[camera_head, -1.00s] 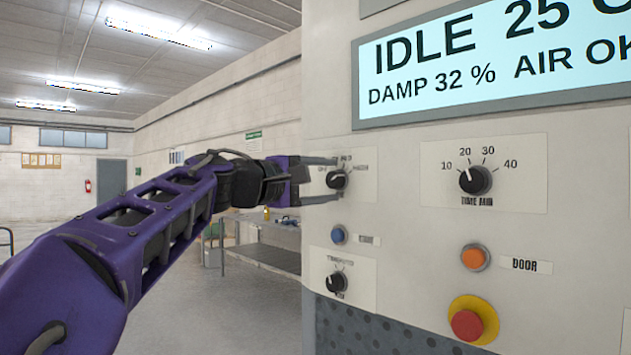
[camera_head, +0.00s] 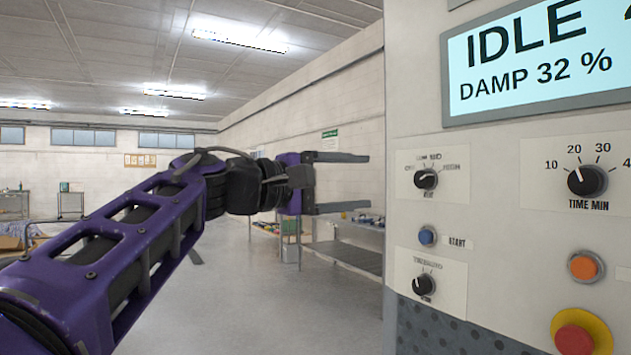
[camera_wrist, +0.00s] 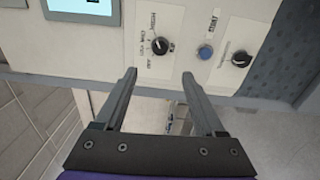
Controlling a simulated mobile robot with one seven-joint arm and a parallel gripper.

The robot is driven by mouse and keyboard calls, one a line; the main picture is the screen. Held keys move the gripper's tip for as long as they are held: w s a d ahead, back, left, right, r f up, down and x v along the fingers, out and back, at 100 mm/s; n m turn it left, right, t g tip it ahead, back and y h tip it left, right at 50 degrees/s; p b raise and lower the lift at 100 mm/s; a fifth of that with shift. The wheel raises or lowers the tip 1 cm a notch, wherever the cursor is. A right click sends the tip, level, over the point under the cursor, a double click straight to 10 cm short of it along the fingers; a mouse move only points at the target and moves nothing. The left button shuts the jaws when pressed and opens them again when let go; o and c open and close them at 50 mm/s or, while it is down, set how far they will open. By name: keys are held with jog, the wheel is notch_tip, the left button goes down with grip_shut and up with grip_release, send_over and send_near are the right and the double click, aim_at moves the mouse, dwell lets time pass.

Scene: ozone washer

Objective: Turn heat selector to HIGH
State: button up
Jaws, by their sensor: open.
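The heat selector is a black round knob (camera_head: 426,180) on a white label plate at the left of the machine's front. Its marks include MID and HIGH to the upper right. A pale pointer line seems to face the left side, but it is too small to be sure. In the wrist view the knob (camera_wrist: 160,45) shows beyond the fingers, with its plate turned sideways. My gripper (camera_head: 368,182) is open and empty, level with the knob and apart from it, to its left in the head view. The wrist view shows its parted fingertips (camera_wrist: 160,73) short of the panel.
Below the selector are a blue START button (camera_head: 427,236) and another black knob (camera_head: 424,285). To the right are the TIME MIN knob (camera_head: 587,180), an orange button (camera_head: 585,266) and a red stop button (camera_head: 575,341). A metal table (camera_head: 345,258) stands behind.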

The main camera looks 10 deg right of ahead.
jog(key=shift+v, duration=2)
